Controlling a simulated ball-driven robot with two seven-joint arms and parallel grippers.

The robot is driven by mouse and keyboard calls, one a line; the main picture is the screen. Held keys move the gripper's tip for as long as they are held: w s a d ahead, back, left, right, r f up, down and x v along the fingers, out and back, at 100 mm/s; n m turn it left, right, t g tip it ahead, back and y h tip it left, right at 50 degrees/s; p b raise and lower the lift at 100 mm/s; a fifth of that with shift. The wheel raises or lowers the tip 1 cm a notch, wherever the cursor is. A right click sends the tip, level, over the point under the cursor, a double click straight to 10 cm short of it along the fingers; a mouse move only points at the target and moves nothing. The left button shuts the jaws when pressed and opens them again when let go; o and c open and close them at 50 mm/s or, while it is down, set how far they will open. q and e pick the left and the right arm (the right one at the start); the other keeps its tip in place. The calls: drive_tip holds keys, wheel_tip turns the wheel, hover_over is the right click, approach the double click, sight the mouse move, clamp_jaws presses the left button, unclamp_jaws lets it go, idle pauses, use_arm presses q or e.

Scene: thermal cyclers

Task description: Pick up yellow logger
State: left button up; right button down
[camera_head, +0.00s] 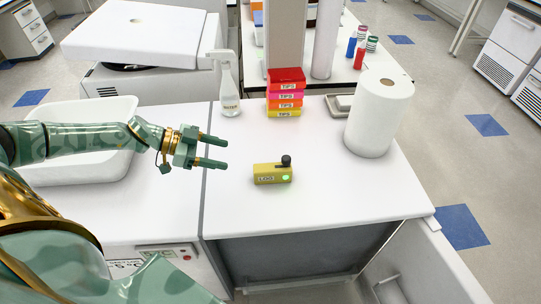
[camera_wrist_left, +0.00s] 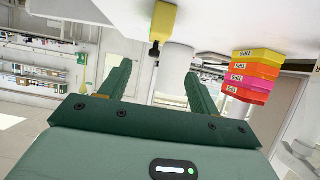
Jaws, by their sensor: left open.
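The yellow logger (camera_head: 267,175) lies on the white bench top, with a black knob on its right end and a green light on its front. My left gripper (camera_head: 222,152) is left of the logger and a little farther back, open and empty, fingers pointing right. It does not touch the logger. In the left wrist view, which looks upside down, the logger (camera_wrist_left: 163,22) shows beyond and between the two open fingers (camera_wrist_left: 160,80). My right gripper is not in view.
A stack of coloured tip boxes (camera_head: 286,92) and a spray bottle (camera_head: 229,85) stand behind the logger. A paper roll (camera_head: 379,113) stands at right. A white tub (camera_head: 80,170) is under my left arm. The bench around the logger is clear.

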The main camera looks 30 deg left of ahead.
use_arm(q)
drive_tip(key=b, duration=0.1)
approach(273, 167)
drive_tip(key=x, duration=0.4)
drive_tip(key=shift+w+b, duration=0.3)
drive_tip(key=shift+w+d, duration=0.1)
drive_tip(key=shift+d, duration=0.1)
drive_tip(key=x, duration=0.2)
drive_tip(key=b+x, duration=0.1)
drive_tip(key=x, duration=0.2)
drive_tip(key=shift+d+f, duration=0.1)
drive_tip(key=shift+f, duration=0.2)
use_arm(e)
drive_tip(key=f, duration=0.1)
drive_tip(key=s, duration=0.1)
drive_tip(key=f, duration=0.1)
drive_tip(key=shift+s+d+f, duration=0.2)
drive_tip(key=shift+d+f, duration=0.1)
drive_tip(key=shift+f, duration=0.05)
use_arm(q)
drive_tip(key=shift+r, duration=0.1)
drive_tip(key=c, duration=1.1)
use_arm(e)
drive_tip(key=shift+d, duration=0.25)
